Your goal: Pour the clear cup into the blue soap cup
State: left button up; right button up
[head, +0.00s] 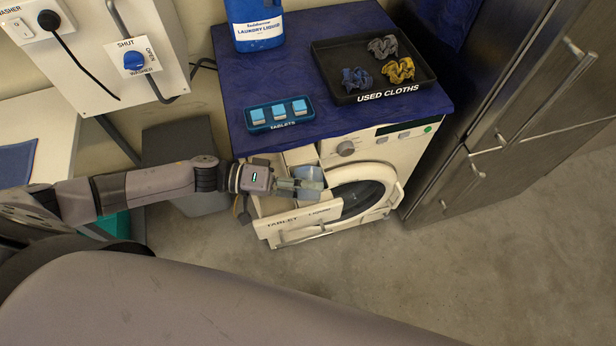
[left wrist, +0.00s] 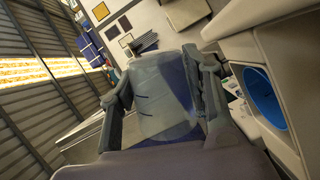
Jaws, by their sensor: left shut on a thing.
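The clear cup (left wrist: 160,95) is held between the two fingers of my left gripper (left wrist: 165,105) in the left wrist view. In the head view my left gripper (head: 297,186) is shut on the clear cup (head: 311,175), over the open drawer (head: 298,222) at the washer's front. I cannot tell how far the cup is tilted or whether it holds liquid. The blue soap cup (left wrist: 265,96) shows as a round blue opening in the pale drawer, right of the clear cup and apart from it in that picture. In the head view I cannot make it out. My right gripper is not in view.
The washer (head: 405,150) has a round door below the blue top (head: 290,30). On top are a tablet tray (head: 279,125), a laundry liquid jug (head: 257,38) and a black used cloths tray (head: 331,62). A steel cabinet (head: 500,110) stands right. The floor in front is clear.

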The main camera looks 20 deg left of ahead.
pick_arm(q)
jog(key=shift+f, duration=0.1)
jog(key=shift+w+a+r+n+p, duration=0.15)
jog(key=shift+w+r+n+p, duration=0.4)
jog(key=shift+n+p, duration=0.3)
dwell(0.5)
jog(key=shift+f+n+h, duration=0.3)
jog(key=shift+f+n, duration=0.05)
jog(key=shift+n, duration=0.1)
jog(key=shift+f, duration=0.1)
